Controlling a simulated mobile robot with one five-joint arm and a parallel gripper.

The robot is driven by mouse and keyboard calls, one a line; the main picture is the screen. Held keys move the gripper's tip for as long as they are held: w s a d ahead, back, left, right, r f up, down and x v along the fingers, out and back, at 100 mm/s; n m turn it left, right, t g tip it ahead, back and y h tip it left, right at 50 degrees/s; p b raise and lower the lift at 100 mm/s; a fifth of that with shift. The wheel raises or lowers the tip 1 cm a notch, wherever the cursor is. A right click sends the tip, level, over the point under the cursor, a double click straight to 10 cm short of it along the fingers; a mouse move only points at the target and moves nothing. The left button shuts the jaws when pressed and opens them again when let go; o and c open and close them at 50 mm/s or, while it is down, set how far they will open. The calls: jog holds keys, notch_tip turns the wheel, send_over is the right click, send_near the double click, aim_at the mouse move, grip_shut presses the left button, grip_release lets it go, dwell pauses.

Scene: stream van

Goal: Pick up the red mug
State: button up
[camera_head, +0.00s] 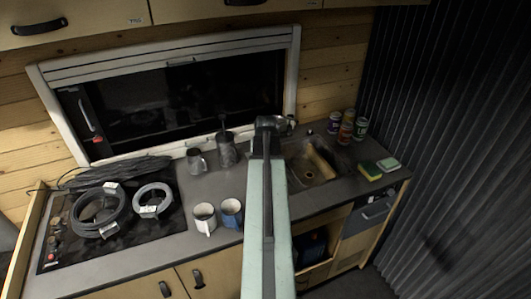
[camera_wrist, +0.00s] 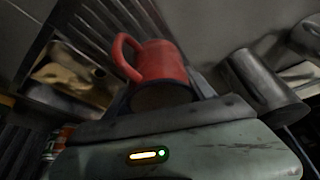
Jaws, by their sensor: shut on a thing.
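The red mug (camera_wrist: 165,62) shows in the wrist view, just beyond my gripper's body. Its handle points to the left, its dark underside is turned toward the camera, and it looks tilted. My gripper (camera_wrist: 165,105) is shut on the mug; the exact contact of the fingers is hard to see in the dim, blurred picture. In the head view my gripper (camera_head: 272,125) is over the counter near the sink's left edge, seen from behind my arm. The red mug cannot be made out there.
A white mug (camera_head: 205,219) and a blue mug (camera_head: 231,212) stand left of my arm. Metal vessels (camera_head: 227,152) stand behind them. The sink (camera_head: 316,166), several cans (camera_head: 345,130) and sponges (camera_head: 371,171) are at right. Cable coils (camera_head: 98,212) lie on the hob at left.

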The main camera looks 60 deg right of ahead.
jog(key=shift+s+a+r, duration=0.15)
jog(key=shift+s+a, duration=0.6)
jog(key=shift+a, duration=0.05)
dwell(1.7)
